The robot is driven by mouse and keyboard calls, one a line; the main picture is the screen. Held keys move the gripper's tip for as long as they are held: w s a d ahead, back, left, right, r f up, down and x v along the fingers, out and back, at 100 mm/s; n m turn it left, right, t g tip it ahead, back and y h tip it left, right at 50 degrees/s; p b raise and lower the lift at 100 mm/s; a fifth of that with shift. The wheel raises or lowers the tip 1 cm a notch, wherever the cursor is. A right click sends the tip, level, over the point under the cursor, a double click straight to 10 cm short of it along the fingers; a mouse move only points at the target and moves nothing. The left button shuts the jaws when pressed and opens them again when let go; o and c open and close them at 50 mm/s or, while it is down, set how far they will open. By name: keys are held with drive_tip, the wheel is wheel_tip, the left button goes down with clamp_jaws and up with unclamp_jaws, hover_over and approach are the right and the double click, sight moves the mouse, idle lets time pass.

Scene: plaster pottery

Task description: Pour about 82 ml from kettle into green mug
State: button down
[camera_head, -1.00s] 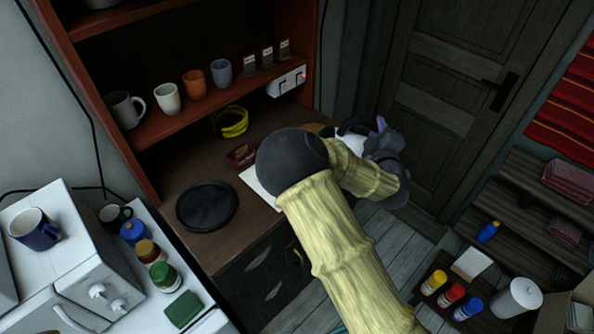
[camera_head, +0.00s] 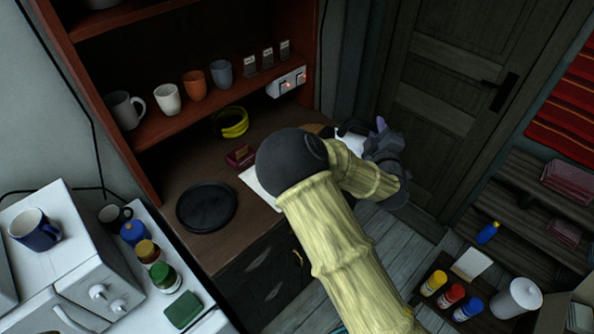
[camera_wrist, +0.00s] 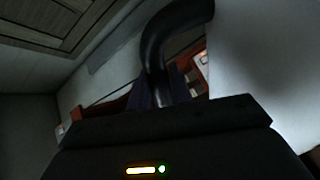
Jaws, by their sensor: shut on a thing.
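The kettle shows as a white body (camera_wrist: 265,60) with a curved black handle (camera_wrist: 155,50) in the wrist view. My gripper (camera_wrist: 165,94) is shut on the handle there. In the head view a small white part of the kettle (camera_head: 352,139) shows behind my arm, above the right end of the counter. My gripper (camera_head: 382,127) is beside it at the right, largely hidden by my wrist. The kettle's spout cannot be made out. I cannot see a green mug in either view; my arm covers part of the counter.
On the counter are a black round plate (camera_head: 207,206), a yellow coil (camera_head: 231,122) and a dark red box (camera_head: 241,157). Several cups, one orange (camera_head: 193,86), stand on the shelf above. A blue mug (camera_head: 36,229) stands on the white appliance at left. A door (camera_head: 440,110) is behind.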

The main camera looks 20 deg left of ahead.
drive_tip(key=shift+r, duration=0.15)
idle(0.7)
drive_tip(key=shift+w+d+f+m+b, duration=0.1)
drive_tip(key=shift+w+d+m+b, duration=0.1)
drive_tip(key=shift+d+m+b, duration=0.2)
drive_tip(key=shift+w+d+f+m+b, duration=0.1)
drive_tip(key=shift+w+d+m+b, duration=0.15)
drive_tip(key=shift+d+m, duration=0.25)
drive_tip(key=d+f+m+b, duration=0.1)
drive_tip(key=b, duration=0.1)
drive_tip(key=d+f+m+b, duration=0.1)
drive_tip(key=m, duration=0.1)
drive_tip(key=shift+w+d+f+m+b, duration=0.1)
drive_tip(key=shift+w+d+m+b, duration=0.1)
drive_tip(key=shift+w+m+b, duration=0.15)
drive_tip(key=d+f+m+b, duration=0.1)
drive_tip(key=w+d+f+m+b, duration=0.1)
drive_tip(key=b, duration=0.1)
wheel_tip(320, 180, down, 8)
drive_tip(key=d+m+b, duration=0.2)
drive_tip(key=m+b, duration=0.4)
drive_tip(key=b, duration=0.3)
drive_tip(key=shift+w+r, duration=0.25)
drive_tip(key=shift+w, duration=0.2)
drive_tip(key=shift+d, duration=0.1)
